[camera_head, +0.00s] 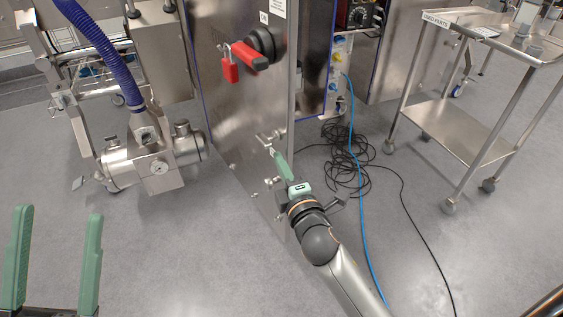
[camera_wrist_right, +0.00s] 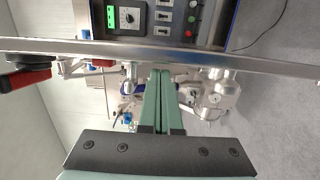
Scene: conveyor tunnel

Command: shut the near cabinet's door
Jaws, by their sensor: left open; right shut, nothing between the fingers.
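The near cabinet's door (camera_head: 235,120) is a tall steel panel in the middle of the head view. It stands open, its free edge towards me. It carries a black rotary switch with a red handle (camera_head: 247,58), which also shows at the left of the right wrist view (camera_wrist_right: 27,76). My right gripper (camera_head: 274,154) is shut and empty at the door's lower part, beside a small metal fitting. In the right wrist view its fingertips (camera_wrist_right: 163,72) are close to the door's edge (camera_wrist_right: 220,58); I cannot tell whether they touch. My left gripper (camera_head: 57,214) is open and empty, away from the door.
A steel machine with a blue hose (camera_head: 95,45) stands left of the door. A steel trolley (camera_head: 465,130) stands at the right. Coiled black cables (camera_head: 345,160) and a blue cable (camera_head: 362,225) lie on the floor right of the door. The front-left floor is clear.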

